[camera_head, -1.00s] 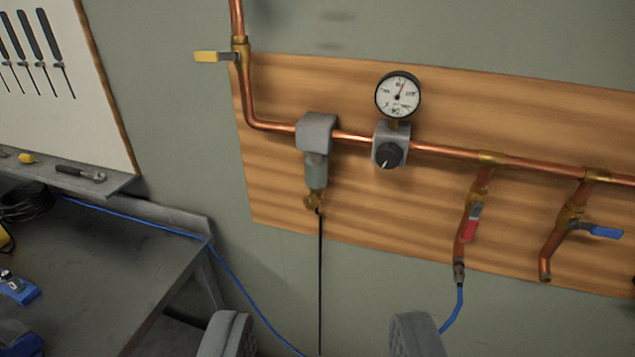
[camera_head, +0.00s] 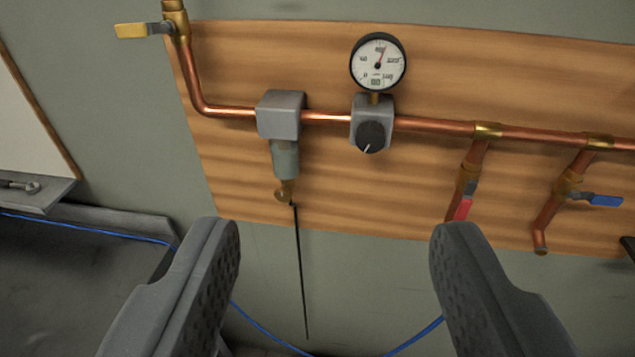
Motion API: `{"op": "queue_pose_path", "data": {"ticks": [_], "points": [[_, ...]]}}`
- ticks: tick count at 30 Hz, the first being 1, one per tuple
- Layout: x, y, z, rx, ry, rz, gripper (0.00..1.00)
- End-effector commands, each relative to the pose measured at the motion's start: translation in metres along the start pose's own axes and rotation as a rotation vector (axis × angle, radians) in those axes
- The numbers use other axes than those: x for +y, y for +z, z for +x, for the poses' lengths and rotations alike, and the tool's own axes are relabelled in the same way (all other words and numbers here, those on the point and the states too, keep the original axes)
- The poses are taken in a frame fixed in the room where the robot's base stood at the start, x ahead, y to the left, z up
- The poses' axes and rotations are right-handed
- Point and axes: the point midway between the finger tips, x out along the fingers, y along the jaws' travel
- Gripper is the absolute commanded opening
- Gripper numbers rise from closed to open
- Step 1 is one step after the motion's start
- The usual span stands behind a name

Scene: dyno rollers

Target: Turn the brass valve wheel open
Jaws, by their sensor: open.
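A small round brass fitting (camera_head: 284,191) sits under the grey filter unit (camera_head: 285,155) on the wooden board. It is the nearest match to the brass valve wheel, but it is too small to tell whether it is a wheel. A thin black line (camera_head: 300,270) hangs down beside it. My gripper (camera_head: 335,230) is open and empty, with one grey finger at lower left and one at lower right. In the picture the fitting shows between the fingers, a little above their tips. Neither finger appears to touch anything.
A copper pipe (camera_head: 430,123) crosses the board (camera_head: 330,55) with a dial gauge (camera_head: 378,62) and a black knob (camera_head: 371,137). Lever valves have yellow (camera_head: 132,30), red (camera_head: 462,209) and blue (camera_head: 605,200) handles. A dark bench (camera_head: 70,285) stands at left; a blue hose (camera_head: 255,318) hangs low.

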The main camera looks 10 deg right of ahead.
Motion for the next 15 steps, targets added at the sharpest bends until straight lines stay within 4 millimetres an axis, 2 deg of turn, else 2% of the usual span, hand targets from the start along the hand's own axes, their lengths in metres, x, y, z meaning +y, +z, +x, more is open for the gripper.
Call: {"op": "queue_pose_path", "data": {"ticks": [1,5,10,14,15], "points": [[0.002,0.011,0.015,0.018,0.06,0.001,0.52],[-0.002,0.022,0.045,0.104,0.176,0.018,0.52],[-0.024,0.049,0.09,0.207,0.244,0.016,0.52],[-0.047,0.086,0.131,0.256,0.238,0.004,0.52],[-0.054,0.101,0.144,0.264,0.232,0.0,0.52]]}}
